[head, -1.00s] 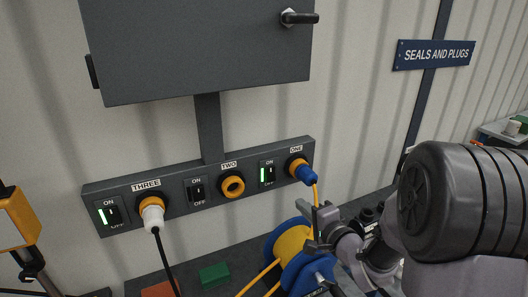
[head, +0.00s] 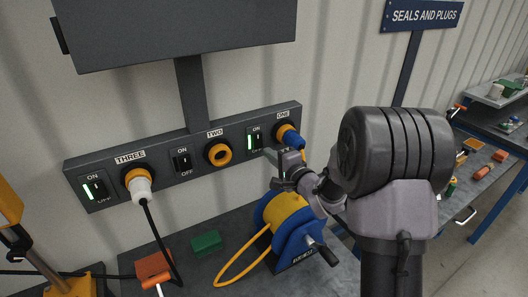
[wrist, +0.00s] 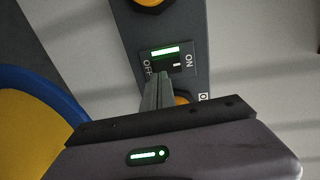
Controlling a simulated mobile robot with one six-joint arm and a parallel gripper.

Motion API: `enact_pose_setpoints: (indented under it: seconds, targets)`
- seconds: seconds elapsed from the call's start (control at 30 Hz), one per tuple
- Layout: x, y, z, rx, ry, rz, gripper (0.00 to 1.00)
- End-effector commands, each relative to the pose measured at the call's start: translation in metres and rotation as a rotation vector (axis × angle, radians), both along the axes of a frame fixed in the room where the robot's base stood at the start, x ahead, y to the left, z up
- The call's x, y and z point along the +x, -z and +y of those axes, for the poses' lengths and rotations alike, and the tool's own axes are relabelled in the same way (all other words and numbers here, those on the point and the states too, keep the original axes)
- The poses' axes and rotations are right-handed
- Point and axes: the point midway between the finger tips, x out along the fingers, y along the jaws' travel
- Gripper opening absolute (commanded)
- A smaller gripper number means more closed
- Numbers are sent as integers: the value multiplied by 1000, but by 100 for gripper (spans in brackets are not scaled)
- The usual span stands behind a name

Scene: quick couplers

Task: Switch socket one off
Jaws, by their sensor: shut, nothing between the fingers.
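The panel's switch for socket one (head: 254,139) has a lit green strip and stands left of the socket labelled ONE (head: 283,131), which holds a blue plug (head: 293,141). In the wrist view the switch (wrist: 167,59) shows its green strip lit, with ON at right and OFF at left. My gripper (head: 268,153) is shut and empty, its fingers pointing at the lower part of this switch. In the wrist view my gripper's fingertips (wrist: 160,76) are at the OFF edge of the switch; I cannot tell whether they touch it.
Socket two (head: 218,154) is empty and its switch (head: 181,160) is dark. Socket three holds a white plug (head: 140,187); its switch (head: 93,190) is lit green. A blue reel with yellow cable (head: 285,212) stands on the bench below my gripper, beside a green block (head: 206,243).

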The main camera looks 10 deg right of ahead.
Motion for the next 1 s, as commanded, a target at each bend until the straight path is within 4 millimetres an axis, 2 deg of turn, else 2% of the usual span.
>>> enact_pose_setpoints:
  seconds: [0.1,0.3,0.67,0.87,1.0]
  targets:
    - [19,5,7,0,-1,0,0]
    - [37,6,12,0,0,0,0]
    - [39,6,13,1,1,0,0]
    - [43,15,14,12,2,-36,0]
    - [44,8,14,15,2,-44,0]
